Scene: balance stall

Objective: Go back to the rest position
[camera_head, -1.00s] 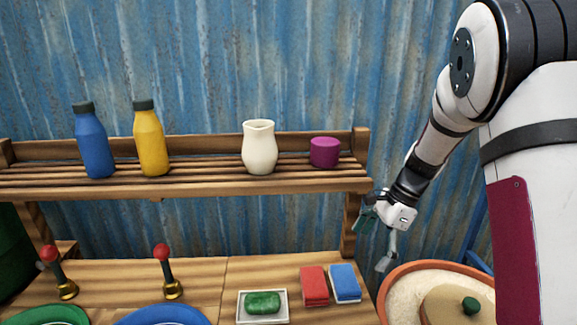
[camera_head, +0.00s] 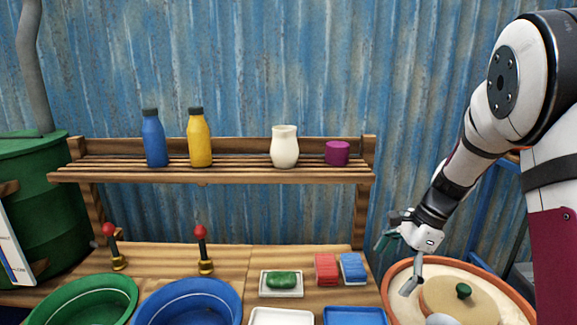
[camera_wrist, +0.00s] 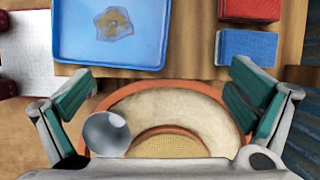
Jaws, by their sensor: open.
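My gripper (camera_head: 398,264) is at the right in the head view, over the left part of a round orange-rimmed tub (camera_head: 391,300) with a pale inside. In the wrist view my gripper (camera_wrist: 158,108) has its two green-padded fingers wide apart with nothing between them. The tub's orange rim (camera_wrist: 165,86) lies below the fingers in that view. A round tan lid (camera_head: 450,300) with a dark green knob sits in the tub.
A shelf (camera_head: 230,177) holds a blue bottle (camera_head: 154,140), yellow bottle (camera_head: 199,140), white jug (camera_head: 284,148) and purple jar (camera_head: 337,153). Below are green (camera_head: 72,282) and blue basins (camera_head: 146,312), soap (camera_head: 281,279), red (camera_head: 326,268) and blue blocks (camera_head: 353,267), and a blue tray (camera_head: 355,318).

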